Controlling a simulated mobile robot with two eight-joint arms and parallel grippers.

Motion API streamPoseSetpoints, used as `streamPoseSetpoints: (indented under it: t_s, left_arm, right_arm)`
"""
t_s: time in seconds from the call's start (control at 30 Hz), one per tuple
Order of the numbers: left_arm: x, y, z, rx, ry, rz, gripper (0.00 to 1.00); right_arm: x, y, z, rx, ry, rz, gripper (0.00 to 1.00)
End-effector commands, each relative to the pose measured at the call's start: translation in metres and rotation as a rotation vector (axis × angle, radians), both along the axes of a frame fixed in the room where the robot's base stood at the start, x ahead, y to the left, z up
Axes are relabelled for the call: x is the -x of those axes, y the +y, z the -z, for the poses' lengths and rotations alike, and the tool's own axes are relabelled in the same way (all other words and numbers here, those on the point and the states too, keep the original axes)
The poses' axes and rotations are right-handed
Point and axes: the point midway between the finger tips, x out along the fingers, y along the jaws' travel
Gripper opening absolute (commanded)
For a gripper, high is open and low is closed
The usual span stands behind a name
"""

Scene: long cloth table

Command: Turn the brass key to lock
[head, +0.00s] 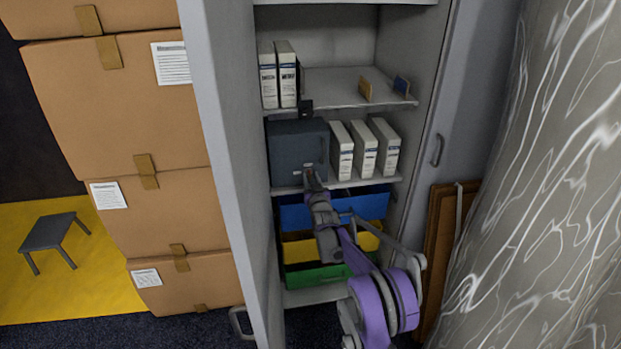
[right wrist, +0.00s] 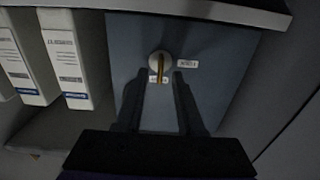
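A dark blue-grey box (head: 298,146) with a lock in its front stands on the middle shelf of the open cabinet. In the right wrist view, the brass key (right wrist: 161,66) sits in a round lock plate on the box front (right wrist: 125,50), its bow roughly upright in the picture. A small white label (right wrist: 187,64) is right of the lock; another is partly behind the key. My right gripper (head: 309,174) is at the box front; in the wrist view its fingers (right wrist: 160,80) are apart on either side of the key, with gaps visible. My left gripper is out of view.
White binders (head: 366,148) stand right of the box, and others (head: 278,75) on the shelf above. Blue, yellow and green bins (head: 314,274) fill the lower cabinet. The open left door (head: 232,165) and stacked cartons (head: 125,95) bound the left side.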

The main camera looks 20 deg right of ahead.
Motion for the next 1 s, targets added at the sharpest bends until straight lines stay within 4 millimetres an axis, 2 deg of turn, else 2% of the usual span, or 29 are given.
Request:
streamPoseSetpoints:
  t_s: [0.13,0.4,0.6,1.0]
  left_arm:
    - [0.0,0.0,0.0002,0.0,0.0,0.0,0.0]
    - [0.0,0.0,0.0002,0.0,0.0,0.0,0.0]
    - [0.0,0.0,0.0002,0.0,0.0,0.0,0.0]
    - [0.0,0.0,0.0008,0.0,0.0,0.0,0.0]
  right_arm:
    - [-0.008,-0.0023,0.0001,0.0,0.0,0.0,0.38]
    - [-0.0089,-0.0024,-0.0001,0.0,0.0,0.0,0.38]
    - [-0.0088,-0.0024,-0.0001,0.0,0.0,0.0,0.01]
    - [-0.0087,-0.0023,0.0,0.004,0.002,0.0,0.0]
